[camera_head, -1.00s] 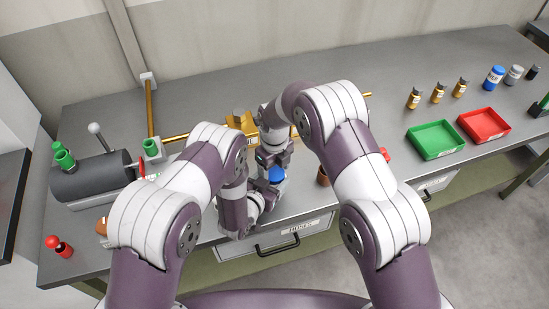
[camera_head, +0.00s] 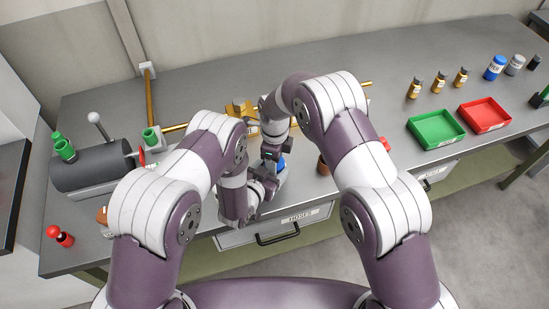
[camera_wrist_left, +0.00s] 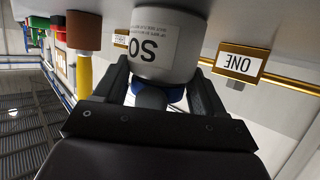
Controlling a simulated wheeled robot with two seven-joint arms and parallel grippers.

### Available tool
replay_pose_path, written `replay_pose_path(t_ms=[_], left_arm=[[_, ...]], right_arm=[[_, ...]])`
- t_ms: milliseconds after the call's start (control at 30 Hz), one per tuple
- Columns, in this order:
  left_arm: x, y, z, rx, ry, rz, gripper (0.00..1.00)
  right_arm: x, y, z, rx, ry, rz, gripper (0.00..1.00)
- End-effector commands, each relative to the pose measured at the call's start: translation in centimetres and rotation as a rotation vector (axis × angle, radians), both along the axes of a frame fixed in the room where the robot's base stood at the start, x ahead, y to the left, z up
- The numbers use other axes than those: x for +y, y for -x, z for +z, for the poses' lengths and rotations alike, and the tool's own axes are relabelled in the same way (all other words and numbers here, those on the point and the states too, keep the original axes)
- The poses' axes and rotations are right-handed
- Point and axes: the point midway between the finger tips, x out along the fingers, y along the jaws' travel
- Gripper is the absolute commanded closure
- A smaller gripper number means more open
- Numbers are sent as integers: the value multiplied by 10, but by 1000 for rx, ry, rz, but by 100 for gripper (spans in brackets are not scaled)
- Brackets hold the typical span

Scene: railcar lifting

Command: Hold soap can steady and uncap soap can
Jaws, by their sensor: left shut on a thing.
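The soap can shows in the left wrist view as a white can (camera_wrist_left: 165,45) with an "SO" label, upside down in that picture. A blue part (camera_wrist_left: 172,95) lies at its lower end there. In the head view the blue cap (camera_head: 281,164) shows in part between my grippers. My left gripper (camera_head: 266,183) is shut on the can; its fingers (camera_wrist_left: 160,88) lie on both sides of it in the wrist view. My right gripper (camera_head: 272,152) is right above and beside the cap. Its fingertips are hidden, so I cannot tell whether it touches the cap.
Brass fittings (camera_head: 240,112) and a pipe lie behind. A dark cylinder (camera_head: 90,168) is at left. Green (camera_head: 437,132) and red (camera_head: 484,116) trays are at right. A drawer (camera_head: 277,231) is below the front edge.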

Motion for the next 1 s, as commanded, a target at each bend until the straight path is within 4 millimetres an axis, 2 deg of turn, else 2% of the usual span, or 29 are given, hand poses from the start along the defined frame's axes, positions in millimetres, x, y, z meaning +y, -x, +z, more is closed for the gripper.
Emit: replay_pose_path(t_ms=[167,200,267,567,833,900,1000], left_arm=[[0,0,0,1,0,0,100],[0,0,0,1,0,0,100],[0,0,0,1,0,0,100],[0,0,0,1,0,0,100],[0,0,-1,1,0,0,100],[0,0,-1,1,0,0,100],[0,0,0,1,0,0,100]], right_arm=[[0,0,0,1,1,-3,76],[0,0,0,1,1,-3,30],[0,0,0,1,1,-4,14],[0,0,2,0,0,-5,14],[0,0,41,-1,-1,-5,14],[1,-1,47,-3,-1,-5,29],[2,-4,57,-19,-8,40,29]])
